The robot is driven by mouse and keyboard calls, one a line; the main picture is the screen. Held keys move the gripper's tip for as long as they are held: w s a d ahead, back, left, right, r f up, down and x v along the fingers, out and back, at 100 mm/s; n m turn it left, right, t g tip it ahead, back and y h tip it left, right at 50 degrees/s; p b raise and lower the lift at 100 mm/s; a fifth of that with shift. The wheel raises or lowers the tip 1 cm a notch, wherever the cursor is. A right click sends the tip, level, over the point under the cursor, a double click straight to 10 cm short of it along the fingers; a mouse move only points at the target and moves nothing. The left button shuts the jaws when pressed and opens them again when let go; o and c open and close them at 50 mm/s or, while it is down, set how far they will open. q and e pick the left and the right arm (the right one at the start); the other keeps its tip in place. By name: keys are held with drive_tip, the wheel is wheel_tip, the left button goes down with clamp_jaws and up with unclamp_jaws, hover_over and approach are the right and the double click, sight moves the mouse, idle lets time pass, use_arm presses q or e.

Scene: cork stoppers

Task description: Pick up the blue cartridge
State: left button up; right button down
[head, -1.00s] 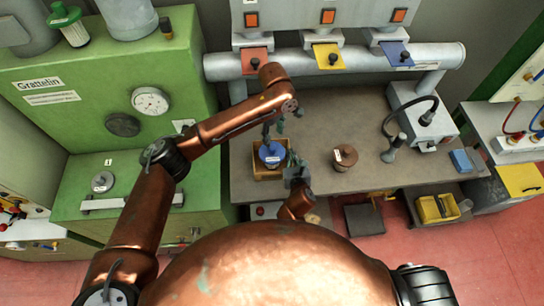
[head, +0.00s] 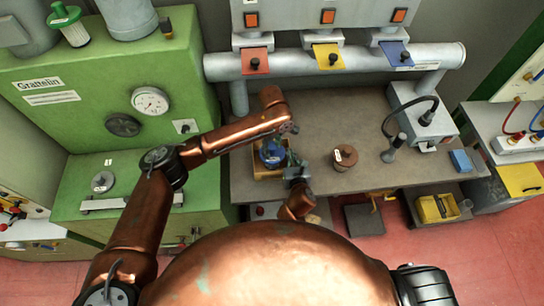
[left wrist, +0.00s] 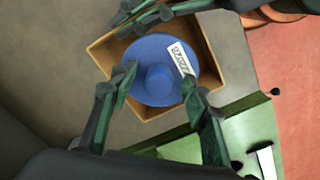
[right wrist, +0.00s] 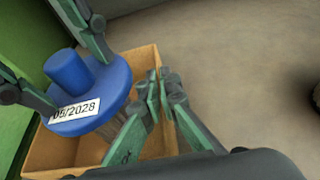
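The blue cartridge (head: 270,156) stands in an open wooden box (head: 266,174) on the workbench. Its round blue cap (left wrist: 158,48) has a central knob and a white label; the right wrist view shows the cap (right wrist: 70,75) above a brownish body. My left gripper (left wrist: 158,88) is low over the box, with its open fingers on either side of the cap. Whether they touch it is unclear. My right gripper (right wrist: 158,80) is at the box's side, its fingertips close together over the box wall (right wrist: 65,155); they appear shut on it.
A brown cartridge (head: 344,157) stands on the bench right of the box. A grey device with a cable (head: 424,115) and a blue block (head: 461,161) are farther right. A green machine (head: 105,90) stands at the left. Bench between box and device is mostly free.

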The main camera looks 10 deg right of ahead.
use_arm(q)
clamp_jaws()
idle(0.3)
idle(0.4)
